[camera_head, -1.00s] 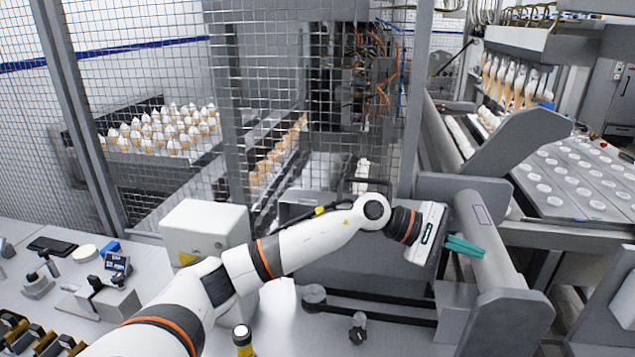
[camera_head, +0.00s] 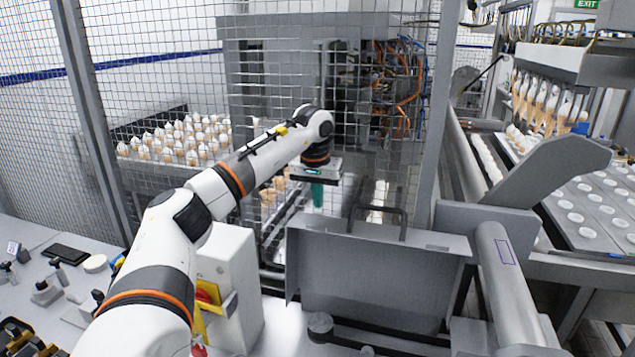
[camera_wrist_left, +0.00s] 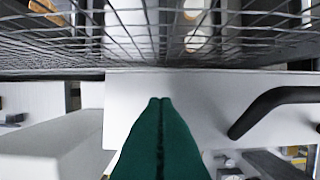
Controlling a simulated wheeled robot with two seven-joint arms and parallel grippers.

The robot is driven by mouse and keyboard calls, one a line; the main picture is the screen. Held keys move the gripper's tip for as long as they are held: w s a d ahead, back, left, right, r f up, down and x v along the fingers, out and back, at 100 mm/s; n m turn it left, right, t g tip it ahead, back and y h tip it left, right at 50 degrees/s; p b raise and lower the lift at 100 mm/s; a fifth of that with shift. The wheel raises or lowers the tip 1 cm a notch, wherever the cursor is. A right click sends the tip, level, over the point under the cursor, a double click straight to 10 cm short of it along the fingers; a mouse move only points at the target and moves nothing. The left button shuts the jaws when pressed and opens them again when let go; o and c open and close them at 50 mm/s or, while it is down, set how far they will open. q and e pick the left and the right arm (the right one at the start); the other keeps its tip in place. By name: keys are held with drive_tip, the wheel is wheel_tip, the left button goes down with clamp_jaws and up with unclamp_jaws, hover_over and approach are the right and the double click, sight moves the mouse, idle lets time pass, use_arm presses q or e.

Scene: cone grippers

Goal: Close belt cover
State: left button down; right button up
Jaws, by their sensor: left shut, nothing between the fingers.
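The belt cover (camera_head: 375,275) is a grey metal panel standing tilted up, with a dark bar handle (camera_head: 378,208) at its top edge. In the left wrist view a pale panel surface, likely the cover (camera_wrist_left: 205,90), lies below the fingers, and the dark handle (camera_wrist_left: 270,105) is at right. My left gripper (camera_head: 317,206) has teal fingers pointing down, left of the handle and by the panel's top edge. The fingers (camera_wrist_left: 160,102) are shut together and hold nothing. Contact with the panel cannot be told. My right gripper is not in view.
A wire mesh fence (camera_head: 160,90) stands close behind my left gripper. A white box (camera_head: 230,270) with a red button is left of the cover. A grey roller (camera_head: 505,280) and side plates are at right. Cones in trays (camera_head: 180,140) stand behind the mesh.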

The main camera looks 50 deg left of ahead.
sight(319, 219)
use_arm(q)
drive_tip(key=f, duration=0.3)
drive_tip(key=shift+w+a+f+p, duration=0.2)
drive_tip(key=shift+w+f+p, duration=0.15)
drive_tip(key=shift+f+p, duration=0.05)
drive_tip(key=s, duration=0.1)
drive_tip(key=s+d+r+p, duration=0.1)
drive_tip(key=shift+s+d, duration=0.3)
drive_tip(key=shift+s, duration=0.05)
drive_tip(key=shift+s+d+f, duration=0.1)
drive_tip(key=shift+s+d, duration=0.15)
drive_tip(key=shift+s, duration=0.15)
drive_tip(key=shift+w, duration=0.1)
